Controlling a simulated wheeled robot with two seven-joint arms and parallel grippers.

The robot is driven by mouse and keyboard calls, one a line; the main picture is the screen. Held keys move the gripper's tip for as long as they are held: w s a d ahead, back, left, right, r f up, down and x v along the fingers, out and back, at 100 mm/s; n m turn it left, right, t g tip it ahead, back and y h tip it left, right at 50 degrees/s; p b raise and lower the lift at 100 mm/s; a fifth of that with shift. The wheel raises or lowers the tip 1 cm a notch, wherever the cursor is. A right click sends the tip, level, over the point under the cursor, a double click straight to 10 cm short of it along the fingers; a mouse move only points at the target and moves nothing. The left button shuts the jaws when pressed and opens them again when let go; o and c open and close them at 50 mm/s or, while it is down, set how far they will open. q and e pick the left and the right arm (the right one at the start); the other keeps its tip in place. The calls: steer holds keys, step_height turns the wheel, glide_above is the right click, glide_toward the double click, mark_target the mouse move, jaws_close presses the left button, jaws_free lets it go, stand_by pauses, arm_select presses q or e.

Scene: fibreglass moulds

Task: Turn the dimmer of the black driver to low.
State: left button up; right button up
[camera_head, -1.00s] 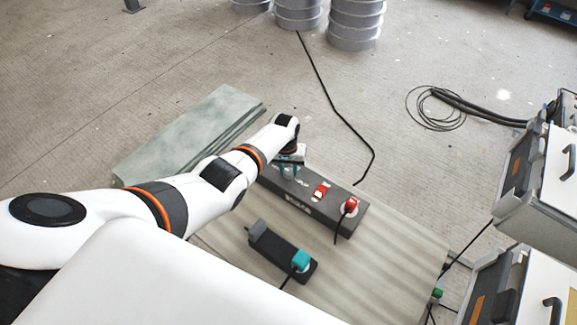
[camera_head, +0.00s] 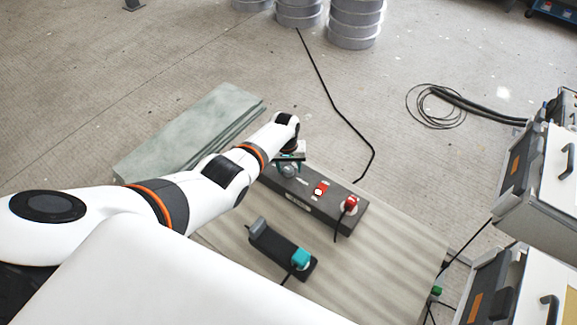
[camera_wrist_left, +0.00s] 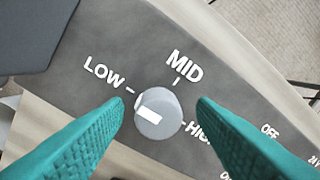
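The black driver (camera_head: 325,205) is a long dark box on the striped board, with its dial end under my left gripper (camera_head: 289,167). In the left wrist view its panel shows a round grey dimmer knob (camera_wrist_left: 165,125) with a white bar mark, ringed by the words LOW (camera_wrist_left: 104,73), MID (camera_wrist_left: 184,66) and HIGH (camera_wrist_left: 199,134). The teal fingers of my left gripper (camera_wrist_left: 161,105) are open, one on each side of the knob, with gaps showing. My right gripper is not in view.
The driver also has a red switch (camera_head: 321,188) and a red plug (camera_head: 351,203) with a cord. A smaller black strip with a teal plug (camera_head: 301,258) lies nearer on the board (camera_head: 385,265). Grey-green slabs (camera_head: 190,130) lie behind my left arm. Cabinets stand at right.

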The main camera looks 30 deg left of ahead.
mark_target(287, 168)
arm_select(q)
steer(key=shift+r+p, duration=0.3)
steer(key=shift+r, duration=0.15)
step_height(287, 168, up, 11)
steer(key=p, duration=0.1)
steer(key=shift+s+a, duration=0.2)
steer(key=shift+a, duration=0.1)
stand_by(0.5)
